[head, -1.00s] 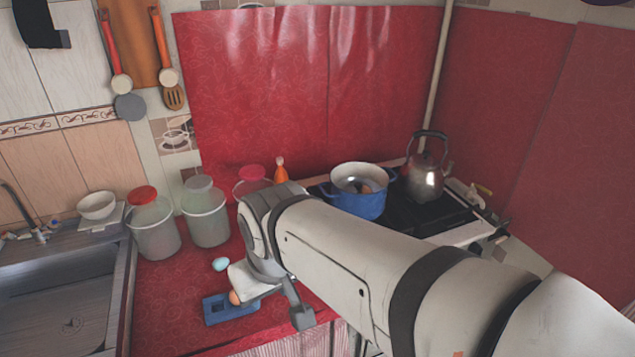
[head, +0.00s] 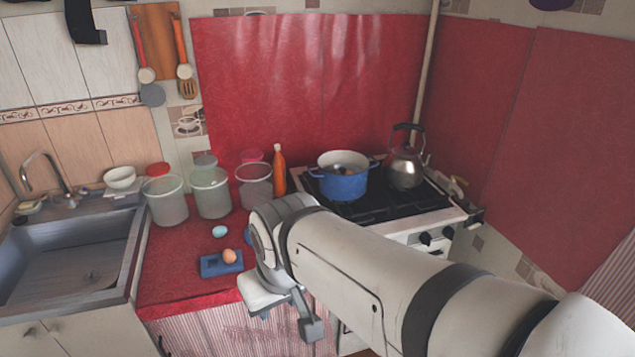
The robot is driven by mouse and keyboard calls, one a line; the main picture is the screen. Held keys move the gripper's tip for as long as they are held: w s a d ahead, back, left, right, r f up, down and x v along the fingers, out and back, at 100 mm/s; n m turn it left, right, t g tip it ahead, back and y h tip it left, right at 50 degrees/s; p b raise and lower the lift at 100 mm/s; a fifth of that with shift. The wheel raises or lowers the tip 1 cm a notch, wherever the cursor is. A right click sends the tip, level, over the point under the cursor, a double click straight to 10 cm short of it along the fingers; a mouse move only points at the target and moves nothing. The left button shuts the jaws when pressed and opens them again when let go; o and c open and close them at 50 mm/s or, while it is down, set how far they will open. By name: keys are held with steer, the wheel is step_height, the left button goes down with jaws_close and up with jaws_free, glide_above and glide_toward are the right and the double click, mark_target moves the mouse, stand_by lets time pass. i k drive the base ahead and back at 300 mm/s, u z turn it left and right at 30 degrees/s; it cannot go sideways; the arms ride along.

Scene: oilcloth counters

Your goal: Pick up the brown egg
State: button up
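The brown egg (head: 230,256) rests on a small blue tray (head: 209,267) on the red counter, near its front edge. A pale blue egg (head: 220,231) lies on the counter just behind the tray. My gripper (head: 284,318) is at the front edge of the counter, to the right of and nearer than the brown egg, apart from it. Its fingers point down and are partly turned away, with a gap between the two visible finger parts. I see nothing held between them. My wrist hides part of the counter to the right of the tray.
Several clear jars (head: 211,196) stand behind the eggs, with an orange bottle (head: 279,170) to their right. A blue pot (head: 343,184) and a kettle (head: 405,165) sit on the stove (head: 380,206). The sink (head: 70,262) is at left. The red counter (head: 175,282) left of the tray is clear.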

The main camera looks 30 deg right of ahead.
mark_target(228, 255)
steer(key=u, duration=0.1)
steer(key=k, duration=0.4)
steer(key=z, duration=1.05)
steer(key=i, duration=0.95)
steer(key=z, duration=1.05)
